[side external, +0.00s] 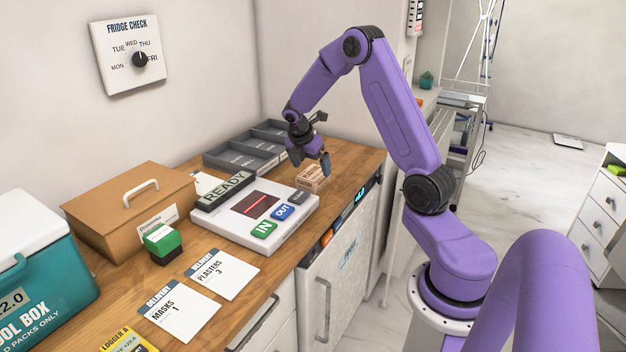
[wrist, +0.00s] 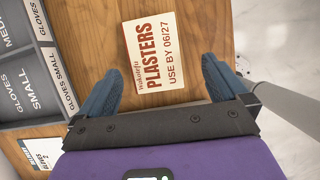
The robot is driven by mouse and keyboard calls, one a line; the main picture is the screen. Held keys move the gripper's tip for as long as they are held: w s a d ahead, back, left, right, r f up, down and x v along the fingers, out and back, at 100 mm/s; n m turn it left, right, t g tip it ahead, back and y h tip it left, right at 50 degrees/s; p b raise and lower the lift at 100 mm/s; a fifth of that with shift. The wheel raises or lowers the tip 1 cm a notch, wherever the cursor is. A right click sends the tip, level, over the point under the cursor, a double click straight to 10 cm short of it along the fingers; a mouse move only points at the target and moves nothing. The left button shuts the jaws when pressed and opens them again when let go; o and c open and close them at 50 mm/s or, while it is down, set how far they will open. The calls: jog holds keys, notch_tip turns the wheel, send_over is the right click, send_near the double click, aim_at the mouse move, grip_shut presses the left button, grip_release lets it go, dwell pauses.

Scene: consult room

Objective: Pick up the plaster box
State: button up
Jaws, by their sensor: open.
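A grey divided tray (side external: 235,160) stands behind the box, against the wall. The white scanner pad (side external: 293,234) with IN and OUT buttons is close on the left. The counter (side external: 345,165) ends just right of the box. Two delivery cards (side external: 222,274) lie nearer the front.

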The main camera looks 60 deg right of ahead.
aim_at(312, 173)
jog(key=shift+w+x, duration=0.15)
jog(key=shift+x, duration=1.2)
jog(key=shift+w+x, duration=0.2)
jog(key=shift+x, duration=1.1)
jog(key=c, duration=1)
